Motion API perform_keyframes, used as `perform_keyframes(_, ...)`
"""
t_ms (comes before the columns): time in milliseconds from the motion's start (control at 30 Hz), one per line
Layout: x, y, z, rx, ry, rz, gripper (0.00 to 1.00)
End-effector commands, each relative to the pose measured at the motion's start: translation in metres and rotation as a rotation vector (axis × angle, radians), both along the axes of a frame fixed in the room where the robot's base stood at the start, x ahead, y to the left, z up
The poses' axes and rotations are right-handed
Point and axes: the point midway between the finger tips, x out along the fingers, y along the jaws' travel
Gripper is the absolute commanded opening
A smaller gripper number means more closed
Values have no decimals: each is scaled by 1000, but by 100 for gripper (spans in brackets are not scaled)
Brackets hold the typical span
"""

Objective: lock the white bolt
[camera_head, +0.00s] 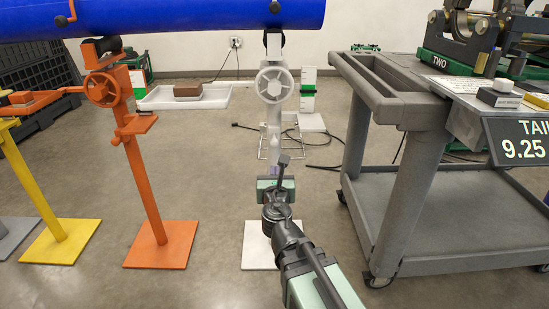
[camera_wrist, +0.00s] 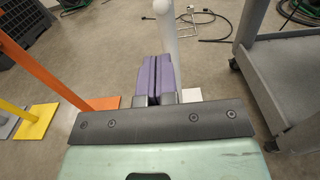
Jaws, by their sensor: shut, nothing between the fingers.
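The white pipe stand (camera_head: 274,120) stands upright in the middle of the head view, with a handwheel (camera_head: 274,84) near its top. In the wrist view its post (camera_wrist: 172,40) runs down behind my fingers. A small round white knob (camera_wrist: 162,7), which looks like the white bolt's end, sits on the post at the wrist view's top edge. I cannot make the bolt out clearly in the head view. My gripper (camera_wrist: 157,68) has its purple fingers shut and empty, below the knob and in front of the post. Its fingers hide part of the post.
A blue pipe (camera_head: 160,18) lies across the stand tops. An orange stand (camera_head: 145,165) and a yellow stand (camera_head: 35,180) are at left. A grey cart (camera_head: 395,110) is close at right. The white base plate (camera_head: 257,247) lies beneath my arm. Cables lie on the floor behind.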

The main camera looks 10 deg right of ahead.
Motion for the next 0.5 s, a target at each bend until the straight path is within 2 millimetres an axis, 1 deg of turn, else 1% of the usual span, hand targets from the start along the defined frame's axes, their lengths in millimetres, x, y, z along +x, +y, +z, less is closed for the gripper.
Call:
perform_keyframes(167, 22, -4, 0, 1, 0, -2, 0)
perform_keyframes(500, 95, -17, 0, 2, 0, -2, 0)
